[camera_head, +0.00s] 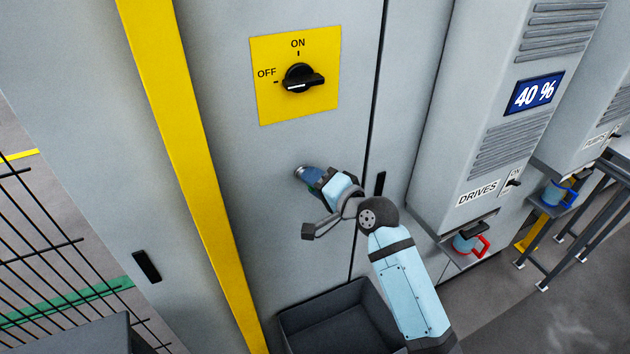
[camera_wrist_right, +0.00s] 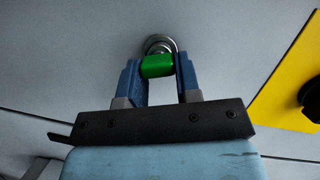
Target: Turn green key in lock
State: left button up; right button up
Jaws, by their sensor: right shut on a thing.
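The round metal lock (camera_head: 301,172) sits on the grey cabinet door, below the yellow switch plate. My right gripper (camera_head: 318,180) is at the lock, its blue fingers shut on the green key. In the right wrist view the green key (camera_wrist_right: 157,66) shows between the two fingers of the gripper (camera_wrist_right: 158,72), directly in front of the silver lock (camera_wrist_right: 160,45). The fingers hide the sides of the key, and how deep it sits in the lock cannot be seen. My left gripper is not in view.
The yellow plate (camera_head: 262,100) carries a black rotary switch (camera_head: 301,80) above the lock, its handle pointing at OFF. A dark open bin (camera_head: 340,310) stands below my right arm. A grey drives cabinet (camera_head: 480,130) is at the right, a black wire fence (camera_head: 50,245) at the left.

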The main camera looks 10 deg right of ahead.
jog(key=m+y, duration=0.1)
jog(key=m, duration=0.2)
jog(key=shift+f+t+b, duration=0.2)
jog(key=shift+t+b, duration=0.2)
jog(key=o, duration=0.5)
jog(key=shift+f+m, duration=0.1)
jog(key=shift+m, duration=0.4)
jog(key=o, duration=0.5)
